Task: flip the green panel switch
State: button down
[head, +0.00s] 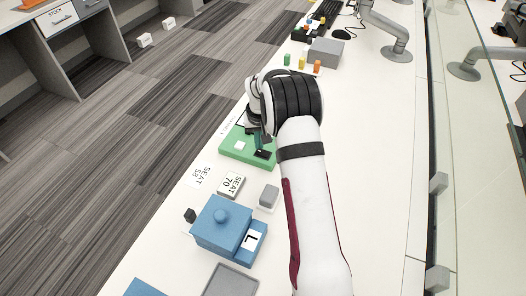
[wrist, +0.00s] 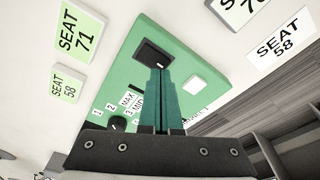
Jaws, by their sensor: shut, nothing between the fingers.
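The green panel (head: 232,152) lies on the white bench, partly covered by my arm in the head view. It fills the middle of the wrist view (wrist: 183,48). A black rocker-like switch (wrist: 152,55) sits in the panel, and it also shows in the head view (head: 264,154). A white square button (wrist: 194,80) is beside it. My gripper (wrist: 160,71) is shut with nothing between its teal fingers. Its fingertips are right at the switch's lower edge in the wrist view; I cannot tell whether they touch. In the head view the gripper (head: 259,146) is over the panel.
A dark knob (wrist: 117,123) with MAX and MID labels is partly hidden by my gripper. A blue lidded box (head: 215,232), a grey block (head: 269,196) and a grey tray (head: 232,282) stand nearer. The bench right of my arm is clear.

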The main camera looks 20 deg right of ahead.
aim_at(259, 152)
jog(key=shift+f, duration=0.8)
notch_tip(259, 152, up, 7)
jog(key=shift+f, duration=0.1)
dwell(0.7)
jog(key=s+a+r+m+y, duration=0.1)
jog(key=s+a+r, duration=0.3)
jog(key=s+r, duration=0.3)
jog(key=s+a+r, duration=0.4)
jog(key=s+r, duration=0.1)
jog(key=s, duration=0.3)
jog(key=s+a+g, duration=0.1)
jog(key=s+a, duration=0.2)
jog(key=s, duration=0.8)
jog(key=s+a+f+m+g+y, duration=0.1)
jog(key=s+a, duration=0.2)
jog(key=s, duration=0.9)
jog(key=shift+s+a+m, duration=0.15)
jog(key=shift+s+m, duration=0.05)
jog(key=shift+m, duration=0.1)
